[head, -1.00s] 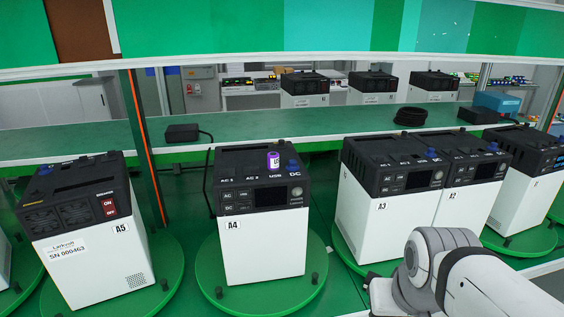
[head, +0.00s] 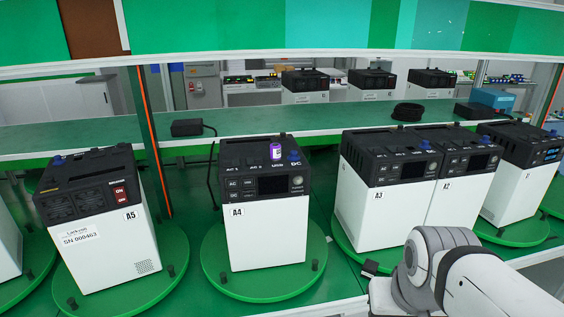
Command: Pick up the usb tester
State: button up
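A small purple and white device (head: 276,152), which looks like the usb tester, stands upright on the black top of the unit labelled A4 (head: 267,236). It is at the USB marking, left of a blue knob (head: 294,155). My arm shows at the lower right, well to the right of A4 and in front of A3. My gripper cannot be made out in this view.
A4 sits on a green turntable (head: 225,276). Unit A5 (head: 115,250) stands to its left, and units A3 (head: 385,215) and A2 (head: 460,205) to its right. A green shelf (head: 300,122) behind carries a black adapter (head: 187,127) and a coiled cable (head: 408,112).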

aim_at(276, 148)
jog(key=k, duration=1.15)
jog(key=u, duration=0.5)
jog(key=i, duration=1.7)
jog(key=z, duration=0.45)
